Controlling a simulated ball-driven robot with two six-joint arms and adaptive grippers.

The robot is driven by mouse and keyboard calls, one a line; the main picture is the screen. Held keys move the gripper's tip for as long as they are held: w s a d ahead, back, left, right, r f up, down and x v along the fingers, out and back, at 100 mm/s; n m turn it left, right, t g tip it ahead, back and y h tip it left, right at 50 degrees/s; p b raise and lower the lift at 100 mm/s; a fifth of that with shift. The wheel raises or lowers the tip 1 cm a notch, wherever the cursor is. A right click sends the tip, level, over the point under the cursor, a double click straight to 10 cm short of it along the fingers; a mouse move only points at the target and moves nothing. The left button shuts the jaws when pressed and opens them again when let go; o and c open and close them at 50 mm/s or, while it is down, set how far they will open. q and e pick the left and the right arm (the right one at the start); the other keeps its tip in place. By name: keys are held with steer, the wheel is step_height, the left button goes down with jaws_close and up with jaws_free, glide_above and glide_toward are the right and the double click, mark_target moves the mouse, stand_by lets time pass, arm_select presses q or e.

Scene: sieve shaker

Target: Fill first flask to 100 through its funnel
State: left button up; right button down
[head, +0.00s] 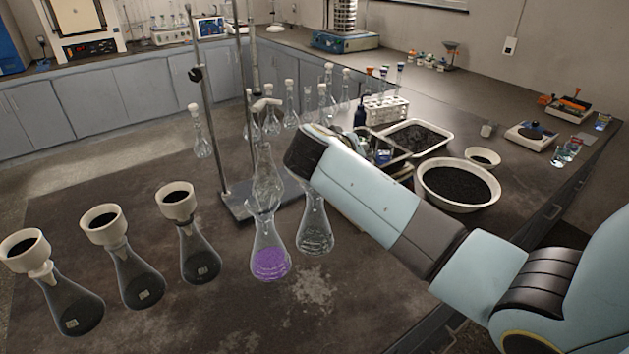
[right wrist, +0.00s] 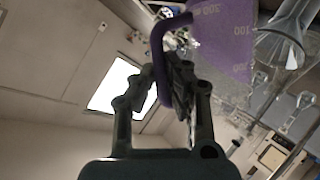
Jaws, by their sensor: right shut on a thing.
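A clear conical flask (head: 269,232) stands left of centre in the head view with purple liquid (head: 270,264) in its lower part. A clear glass piece, apparently its funnel (head: 266,178), rises from its neck. A second clear flask (head: 315,232) stands close to its right. In the right wrist view my right gripper (right wrist: 178,85) is shut on the handle (right wrist: 158,65) of a purple-looking graduated jug (right wrist: 225,40). A glass funnel (right wrist: 285,35) shows beside the jug. My right gripper and the jug are not clear behind my arm in the head view. My left gripper is not in view.
Several flasks topped by white funnels with black filling (head: 104,224) stand at the left. A stand (head: 238,205) rises behind the purple flask. A black-filled bowl (head: 457,187), a tray (head: 414,125) and a tube rack (head: 386,108) are behind my arm. The table front is clear.

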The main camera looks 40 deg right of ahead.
steer(key=shift+r, duration=0.15)
steer(key=shift+w, duration=0.15)
steer(key=shift+r, duration=0.15)
stand_by(0.3)
steer(key=shift+w+a, duration=0.1)
steer(key=shift+g, duration=0.3)
steer(key=shift+w+a+n+p, duration=0.1)
steer(key=shift+w+n+p, duration=0.25)
steer(key=shift+n, duration=0.15)
stand_by(1.4)
steer(key=shift+s, duration=0.2)
steer(key=shift+w, duration=0.2)
steer(key=shift+s, duration=0.15)
